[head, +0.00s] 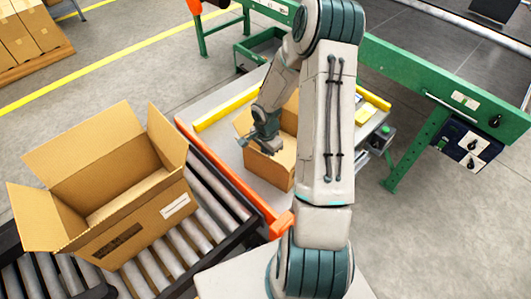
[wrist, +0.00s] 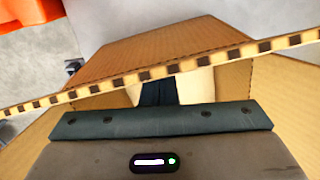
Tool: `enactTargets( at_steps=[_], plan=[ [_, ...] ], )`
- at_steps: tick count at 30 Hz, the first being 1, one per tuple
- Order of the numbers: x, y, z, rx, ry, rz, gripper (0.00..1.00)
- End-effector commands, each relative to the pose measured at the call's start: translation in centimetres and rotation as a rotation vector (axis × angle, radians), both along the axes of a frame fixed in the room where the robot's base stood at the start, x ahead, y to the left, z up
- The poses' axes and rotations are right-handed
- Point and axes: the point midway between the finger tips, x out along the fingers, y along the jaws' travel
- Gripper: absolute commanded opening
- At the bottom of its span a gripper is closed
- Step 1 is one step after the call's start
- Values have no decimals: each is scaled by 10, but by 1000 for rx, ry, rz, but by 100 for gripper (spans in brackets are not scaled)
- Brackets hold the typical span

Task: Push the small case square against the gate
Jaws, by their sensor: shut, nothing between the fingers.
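The small case (head: 270,170) is an open brown carton on the grey table, right of the roller conveyor. My gripper (head: 266,145) is shut and empty, at the case's top, over its near left side. In the wrist view, a cardboard edge of the case (wrist: 230,58) crosses just in front of my gripper (wrist: 158,92) and partly hides its fingers. I cannot tell whether they touch the board. An orange bar (head: 222,168) runs along the table's left edge and may be the gate. My arm hides the case's right part.
A large open carton (head: 120,185) stands on the roller conveyor (head: 195,225) at the left. A yellow rail (head: 226,108) lies on the table's far left part. A green machine frame (head: 410,85) stands behind. Bare table shows left of the case.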

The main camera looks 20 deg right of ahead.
Motion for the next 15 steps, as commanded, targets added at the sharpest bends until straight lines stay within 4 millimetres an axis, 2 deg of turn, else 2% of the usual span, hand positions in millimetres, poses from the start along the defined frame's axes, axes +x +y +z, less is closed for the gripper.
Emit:
enactTargets(
  at_steps=[4,7,15],
  plan=[
    [0,1,0,0,0,1,0],
    [-2,9,-3,0,1,6,0],
    [-17,54,-5,-2,-1,6,0]
  ],
)
